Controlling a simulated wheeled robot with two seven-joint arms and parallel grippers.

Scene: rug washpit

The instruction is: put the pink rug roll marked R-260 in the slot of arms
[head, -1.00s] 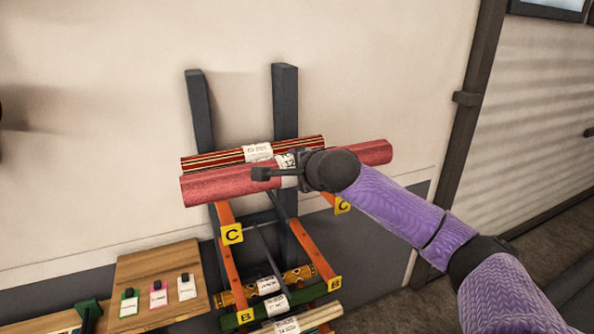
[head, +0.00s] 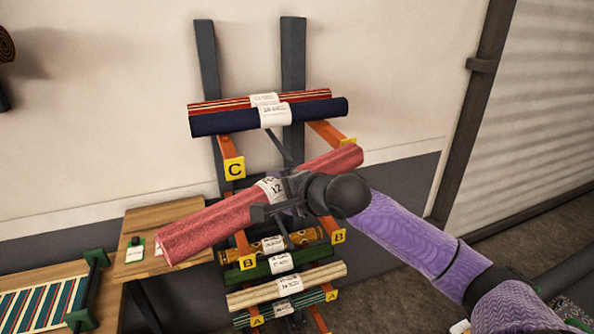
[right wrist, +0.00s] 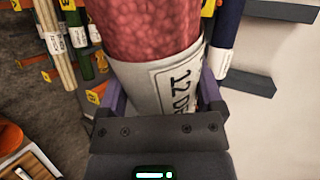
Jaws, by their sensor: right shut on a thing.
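The pink rug roll (head: 215,225) is held in the air in front of the rack, tilted with its left end lower and nearer. My right gripper (head: 275,200) is shut on it around its white label band. In the right wrist view the pink roll (right wrist: 150,25) fills the space between the fingers (right wrist: 160,100); part of the label reads "12 O", and no R-260 is readable. The orange arms marked C (head: 326,133) bear a red striped roll (head: 215,104) and a navy roll (head: 215,122). Lower arms are marked B (head: 338,236) and A (head: 331,295). My left gripper is not in view.
Arms B carry a yellow patterned roll (head: 302,237) and a green roll (head: 255,272). Arms A carry a cream roll (head: 325,276) and a teal striped roll. A wooden table (head: 150,217) stands left, partly behind the pink roll. A striped rug (head: 40,305) lies lower left.

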